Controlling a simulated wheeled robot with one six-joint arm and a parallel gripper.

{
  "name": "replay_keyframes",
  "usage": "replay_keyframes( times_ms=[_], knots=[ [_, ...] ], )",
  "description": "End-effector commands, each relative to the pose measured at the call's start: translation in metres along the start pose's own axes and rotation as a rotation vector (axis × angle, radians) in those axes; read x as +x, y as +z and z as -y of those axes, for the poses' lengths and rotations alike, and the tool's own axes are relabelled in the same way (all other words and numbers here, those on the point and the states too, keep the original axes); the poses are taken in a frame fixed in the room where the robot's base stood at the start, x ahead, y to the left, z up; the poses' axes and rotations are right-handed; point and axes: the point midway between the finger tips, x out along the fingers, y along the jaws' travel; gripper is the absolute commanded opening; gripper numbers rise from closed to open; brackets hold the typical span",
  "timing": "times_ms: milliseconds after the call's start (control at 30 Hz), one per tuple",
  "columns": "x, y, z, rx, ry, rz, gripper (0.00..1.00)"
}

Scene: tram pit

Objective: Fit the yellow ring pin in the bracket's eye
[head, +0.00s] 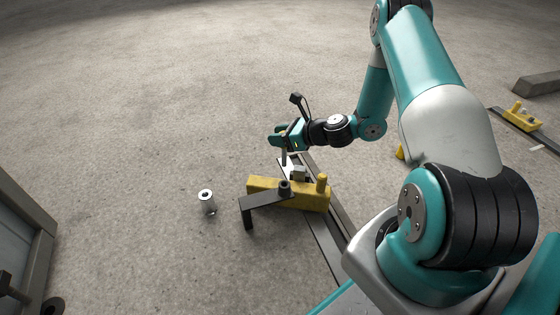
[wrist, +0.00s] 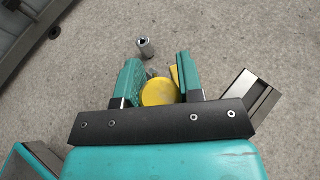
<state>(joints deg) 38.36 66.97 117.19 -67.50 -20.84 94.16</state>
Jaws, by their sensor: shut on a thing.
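My gripper (head: 283,143) is above the rail in the head view, with a grey shank hanging below its jaws. In the wrist view my gripper (wrist: 158,88) is shut on a yellow round-topped piece (wrist: 158,93), which looks like the yellow ring pin seen end-on. A yellow block (head: 262,184) lies across the rail below and nearer the head camera. The shank appears apart from the dark arm.
A grey metal cylinder (head: 207,202) stands on the floor left of the block; it also shows in the wrist view (wrist: 145,46). The rail (head: 325,243) runs underneath. A grey cabinet (head: 22,245) bounds the left.

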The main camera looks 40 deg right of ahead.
Motion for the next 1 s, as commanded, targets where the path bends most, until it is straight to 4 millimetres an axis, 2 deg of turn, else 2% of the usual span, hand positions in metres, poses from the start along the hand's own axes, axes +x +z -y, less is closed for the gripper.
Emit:
replay_keyframes(
  times_ms=[33,167,733,1000],
  knots=[
    [0.007,-0.015,0.003,0.003,-0.010,0.003,0.05],
    [0.010,-0.023,0.007,0.010,-0.027,0.005,0.05],
    [0.008,-0.019,0.009,0.013,-0.029,0.005,0.05],
    [0.021,-0.050,0.008,0.013,-0.029,0.005,0.05]
  ],
)
